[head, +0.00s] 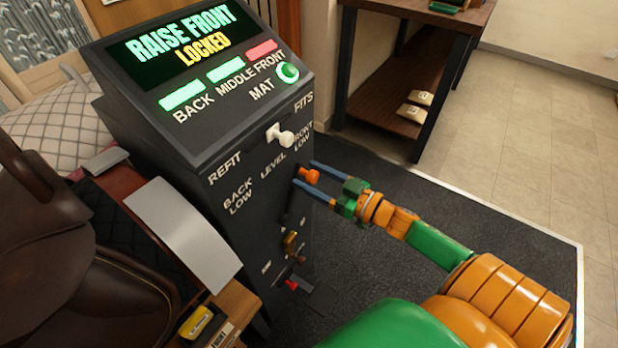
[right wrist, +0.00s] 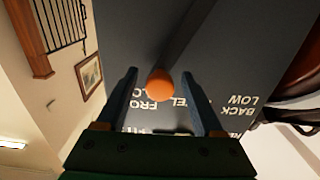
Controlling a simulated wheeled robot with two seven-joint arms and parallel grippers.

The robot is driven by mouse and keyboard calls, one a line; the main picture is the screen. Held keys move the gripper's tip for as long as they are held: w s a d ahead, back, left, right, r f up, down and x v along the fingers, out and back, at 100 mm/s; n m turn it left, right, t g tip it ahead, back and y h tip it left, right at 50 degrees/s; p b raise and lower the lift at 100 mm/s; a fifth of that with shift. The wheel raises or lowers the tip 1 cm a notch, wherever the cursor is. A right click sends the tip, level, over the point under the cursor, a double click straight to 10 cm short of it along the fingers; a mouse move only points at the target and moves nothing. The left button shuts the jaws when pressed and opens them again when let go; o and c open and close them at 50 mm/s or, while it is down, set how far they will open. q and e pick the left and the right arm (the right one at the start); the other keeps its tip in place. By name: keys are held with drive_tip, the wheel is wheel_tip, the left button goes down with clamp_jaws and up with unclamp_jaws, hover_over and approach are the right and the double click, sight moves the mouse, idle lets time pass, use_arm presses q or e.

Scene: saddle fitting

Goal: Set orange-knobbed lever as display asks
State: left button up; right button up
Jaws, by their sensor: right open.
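The display (head: 190,38) on the dark console reads RAISE FRONT and LOCKED. The orange knob (head: 309,175) of the lever is on the console's face, just below the FRONT LOW label and right of LEVEL and BACK LOW. My right gripper (head: 304,172) is open, with one blue finger on each side of the orange knob. In the right wrist view the knob (right wrist: 160,84) shows between the fingers, with gaps visible on both sides. A dark rod runs away from the knob there. My left gripper is not in view.
A white-knobbed lever (head: 285,136) sits above, between REFIT and FITS. BACK and MIDDLE lamps are green; the FRONT lamp (head: 262,50) is red; the MAT ring (head: 288,73) glows green. Small yellow and red controls sit lower. A brown saddle (head: 45,250) stands left. Floor is clear at right.

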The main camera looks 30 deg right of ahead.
drive_tip(key=shift+w+a, duration=0.1)
drive_tip(key=shift+w, duration=0.05)
clamp_jaws()
idle(1.4)
